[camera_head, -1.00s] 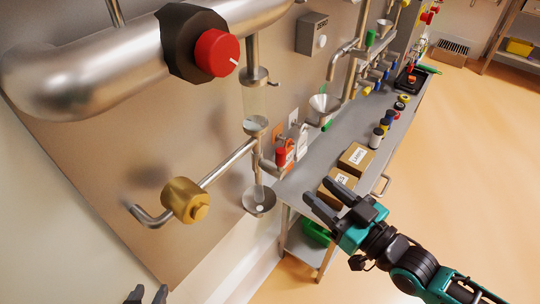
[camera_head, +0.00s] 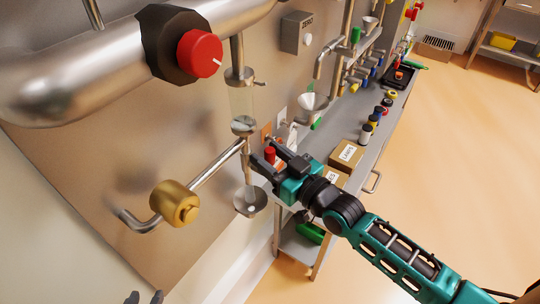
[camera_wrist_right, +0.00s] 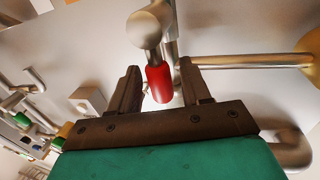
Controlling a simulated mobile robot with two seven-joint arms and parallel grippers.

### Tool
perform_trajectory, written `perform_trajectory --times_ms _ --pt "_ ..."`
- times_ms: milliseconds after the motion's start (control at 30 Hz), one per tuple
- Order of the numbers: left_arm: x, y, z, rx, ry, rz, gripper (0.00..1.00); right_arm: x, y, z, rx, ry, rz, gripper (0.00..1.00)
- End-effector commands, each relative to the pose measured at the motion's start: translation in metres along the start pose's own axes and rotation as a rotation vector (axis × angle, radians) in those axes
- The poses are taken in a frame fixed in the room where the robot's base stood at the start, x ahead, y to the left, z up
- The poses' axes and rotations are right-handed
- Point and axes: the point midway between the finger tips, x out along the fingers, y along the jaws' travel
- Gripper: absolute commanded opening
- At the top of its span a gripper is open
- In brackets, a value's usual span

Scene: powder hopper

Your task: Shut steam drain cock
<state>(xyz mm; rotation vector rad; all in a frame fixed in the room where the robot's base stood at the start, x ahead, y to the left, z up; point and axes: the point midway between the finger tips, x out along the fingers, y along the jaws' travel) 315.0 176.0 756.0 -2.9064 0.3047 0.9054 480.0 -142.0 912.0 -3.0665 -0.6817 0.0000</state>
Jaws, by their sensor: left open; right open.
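The drain cock's red handle (camera_head: 270,155) sits on the metal pipework by the wall panel. In the right wrist view the red handle (camera_wrist_right: 159,84) hangs from a round metal end (camera_wrist_right: 145,28). My right gripper (camera_head: 265,153) is open around it, one finger on each side, with gaps visible in the wrist view. In the head view the fingers partly hide the handle. My left gripper (camera_head: 145,298) is open and empty at the bottom edge, far from the cock, with only its fingertips showing.
A brass fitting (camera_head: 175,203) sits on the branch pipe at the left. A large pipe with a red knob (camera_head: 200,53) runs above. Boxes (camera_head: 347,154) and jars stand on the bench at right.

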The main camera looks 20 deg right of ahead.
Motion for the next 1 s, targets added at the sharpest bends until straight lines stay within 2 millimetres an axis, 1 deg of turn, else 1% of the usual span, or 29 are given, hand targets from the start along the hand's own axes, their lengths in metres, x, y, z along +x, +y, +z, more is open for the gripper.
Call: perform_trajectory --times_ms 267,767,1000 --pt "-0.0001 -0.0005 0.0005 0.000 -0.001 -0.001 0.43 0.0015 -0.0001 0.0000 0.000 0.000 0.000 0.48" --pt "-0.0001 -0.0011 0.0005 0.000 -0.001 -0.002 0.43 0.0012 -0.0001 0.0001 0.000 0.000 0.000 0.01" --pt "-0.0001 -0.0012 0.0004 0.000 -0.001 -0.003 0.43 0.0011 0.0000 0.0002 0.000 0.000 0.000 0.00"
